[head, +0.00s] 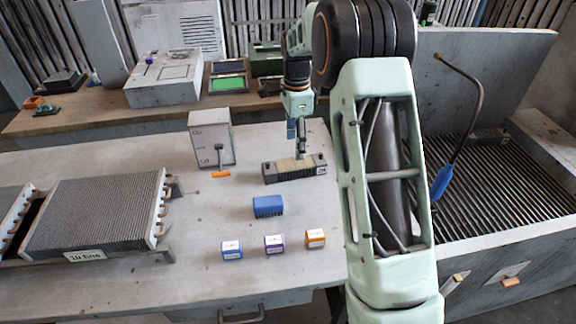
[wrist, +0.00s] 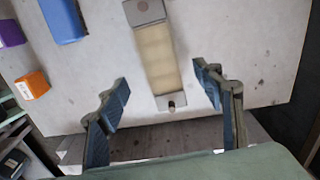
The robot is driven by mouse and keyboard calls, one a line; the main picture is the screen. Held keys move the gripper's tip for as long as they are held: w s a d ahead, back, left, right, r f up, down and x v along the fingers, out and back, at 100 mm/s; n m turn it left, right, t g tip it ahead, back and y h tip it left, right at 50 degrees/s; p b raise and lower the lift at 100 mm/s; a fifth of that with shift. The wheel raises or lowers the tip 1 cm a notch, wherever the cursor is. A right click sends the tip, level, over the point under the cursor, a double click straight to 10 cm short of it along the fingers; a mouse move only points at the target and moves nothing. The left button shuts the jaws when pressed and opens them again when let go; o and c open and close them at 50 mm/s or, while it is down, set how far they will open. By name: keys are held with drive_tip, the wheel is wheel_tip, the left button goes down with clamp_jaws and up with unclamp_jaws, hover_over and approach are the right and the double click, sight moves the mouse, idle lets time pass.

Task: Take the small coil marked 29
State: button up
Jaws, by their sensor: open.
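The small coil (head: 283,173) is a dark grey finned block with a beige top, lying on the grey workbench. A small tag sits at its right end, too small to read surely. In the wrist view the coil (wrist: 154,55) shows its beige top with grey end pieces. My gripper (head: 301,150) is above the coil in the head view, partly hiding its back edge. In the wrist view my gripper (wrist: 163,82) is open, with one blue-padded finger on each side of the coil and clear gaps to both. Nothing is held.
A blue block (head: 268,206) and blue, purple and orange small boxes (head: 274,244) stand in front of the coil. A grey gauge box (head: 210,140) stands behind left. A large finned coil (head: 95,215) lies at left. A slatted bin (head: 500,180) is at right.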

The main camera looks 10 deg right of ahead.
sight(294, 163)
wheel_tip(294, 163, down, 9)
drive_tip(key=shift+f+p, duration=0.1)
drive_tip(key=shift+p, duration=0.55)
drive_tip(key=shift+a, duration=0.1)
drive_tip(key=shift+c, duration=0.4)
drive_tip(key=c, duration=1.6)
